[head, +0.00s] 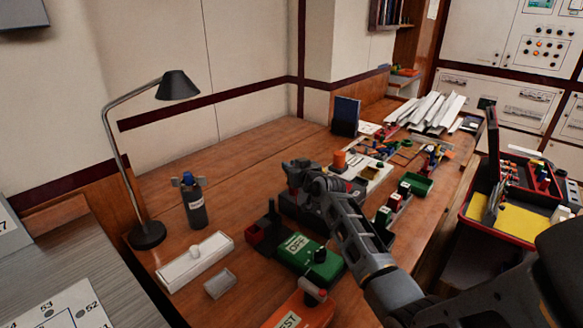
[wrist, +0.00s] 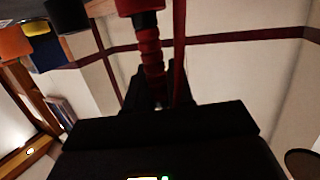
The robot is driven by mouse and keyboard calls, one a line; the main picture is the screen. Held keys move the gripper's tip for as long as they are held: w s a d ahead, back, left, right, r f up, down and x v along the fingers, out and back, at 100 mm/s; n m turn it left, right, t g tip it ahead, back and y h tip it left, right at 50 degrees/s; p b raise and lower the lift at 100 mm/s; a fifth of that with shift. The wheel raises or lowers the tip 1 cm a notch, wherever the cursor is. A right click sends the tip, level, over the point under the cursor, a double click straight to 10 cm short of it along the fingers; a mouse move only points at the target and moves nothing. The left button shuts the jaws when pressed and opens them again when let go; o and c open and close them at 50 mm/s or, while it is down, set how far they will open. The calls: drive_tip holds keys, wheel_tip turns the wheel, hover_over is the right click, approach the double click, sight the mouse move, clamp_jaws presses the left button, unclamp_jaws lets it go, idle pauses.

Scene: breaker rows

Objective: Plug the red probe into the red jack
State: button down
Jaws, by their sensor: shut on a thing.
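My gripper (head: 297,170) is over the wooden table, above a dark box (head: 312,212), and seen small from the head camera. In the wrist view my gripper (wrist: 157,98) is shut on the red probe (wrist: 150,58), a ribbed red shaft. A red strip, perhaps its lead, runs beside it. The probe's far end leaves the top of the wrist view, and I cannot tell whether it touches anything. The red jack cannot be identified in either view.
A green box marked OFF (head: 303,255) and an orange box marked TEST (head: 297,312) stand nearer. A bottle (head: 195,206), a lamp (head: 148,234) and a white case (head: 195,262) are at left. An open red toolbox (head: 520,232) is at right. The table's back left is clear.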

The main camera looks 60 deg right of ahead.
drive_tip(key=c, duration=1)
unclamp_jaws()
drive_tip(key=shift+f, duration=0.1)
drive_tip(key=shift+r+p, duration=0.3)
drive_tip(key=shift+p, duration=0.05)
drive_tip(key=b+v, duration=0.2)
drive_tip(key=v, duration=1)
drive_tip(key=shift+f, duration=0.1)
